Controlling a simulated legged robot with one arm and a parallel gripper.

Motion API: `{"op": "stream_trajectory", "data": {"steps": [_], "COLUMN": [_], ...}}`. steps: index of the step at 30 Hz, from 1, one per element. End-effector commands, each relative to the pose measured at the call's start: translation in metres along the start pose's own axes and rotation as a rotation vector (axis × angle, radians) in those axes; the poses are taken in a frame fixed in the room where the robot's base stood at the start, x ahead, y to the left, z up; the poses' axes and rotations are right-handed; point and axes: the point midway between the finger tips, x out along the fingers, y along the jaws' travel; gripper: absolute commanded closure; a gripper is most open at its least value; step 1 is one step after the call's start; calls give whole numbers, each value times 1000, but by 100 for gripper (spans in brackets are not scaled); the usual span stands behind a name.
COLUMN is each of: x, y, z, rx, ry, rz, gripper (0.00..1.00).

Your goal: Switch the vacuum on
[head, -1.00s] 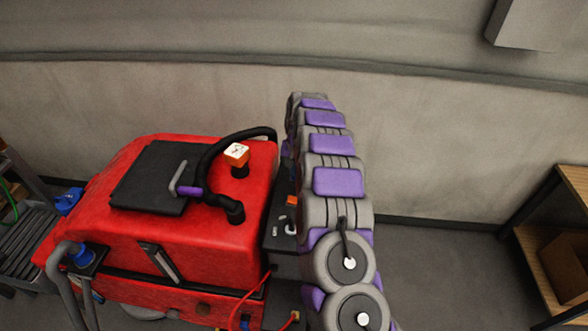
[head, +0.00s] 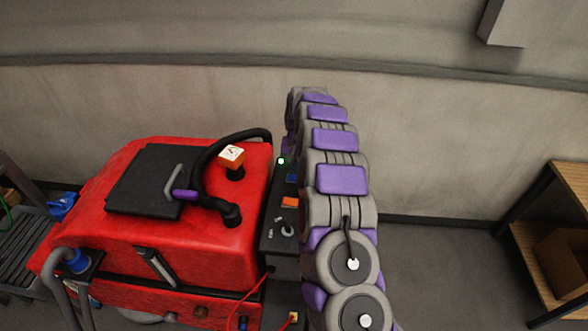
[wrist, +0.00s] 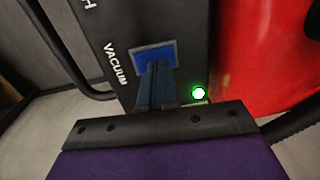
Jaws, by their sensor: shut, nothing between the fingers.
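The vacuum switch (wrist: 155,54) is a blue rocker on a dark panel (wrist: 187,30) marked VACUUM in the wrist view. The shut fingers of my gripper (wrist: 156,70) are in front of its lower part and hide it; whether they touch it I cannot tell. A green light (wrist: 199,93) glows on the panel to the right of the fingers. In the head view the green light (head: 281,160) shows above the blue switch (head: 292,173), beside my arm. My gripper is hidden behind the arm there.
The red scrubber tank (head: 232,240) stands left of the panel, with a black hose (head: 203,165) and an orange-sided gauge (head: 232,155) on top. An orange switch (head: 289,202) and a lever (head: 286,227) sit lower on the panel. A wooden shelf (head: 550,240) stands at the right; floor between is clear.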

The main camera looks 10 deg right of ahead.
Motion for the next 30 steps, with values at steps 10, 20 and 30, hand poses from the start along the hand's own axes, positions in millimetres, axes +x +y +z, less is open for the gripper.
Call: {"op": "stream_trajectory", "data": {"steps": [10,20,30], "x": [-75,-116,-120], "y": [-12,-21,-23], "z": [1,2,2], "rx": [0,0,0], "ry": [6,-1,-2], "rz": [-2,-1,0], "gripper": [100,100,100]}}
